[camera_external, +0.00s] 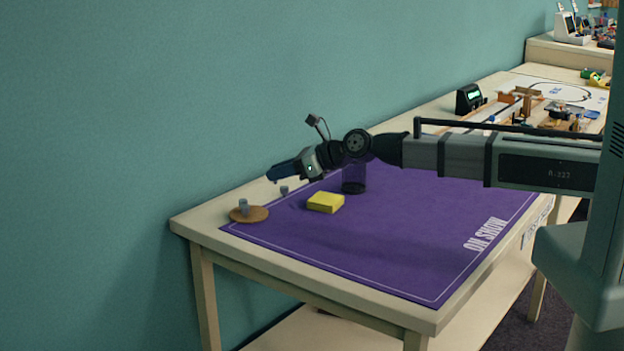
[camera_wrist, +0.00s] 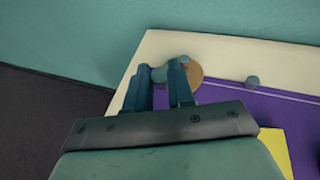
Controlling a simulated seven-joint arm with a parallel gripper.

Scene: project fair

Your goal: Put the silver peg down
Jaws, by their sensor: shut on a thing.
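The held peg is mostly hidden in the external view. It appears held above the table, apart from the round wooden disc (camera_external: 261,215), which shows behind the right finger in the wrist view (camera_wrist: 194,75). A similar grey peg (camera_external: 243,205) stands on the disc.
Another grey peg (camera_external: 284,190) stands near the mat's back edge, also in the wrist view (camera_wrist: 252,82). A yellow block (camera_external: 325,202) and a dark see-through cylinder (camera_external: 354,181) are on the purple mat (camera_external: 400,235). The mat's front is clear.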

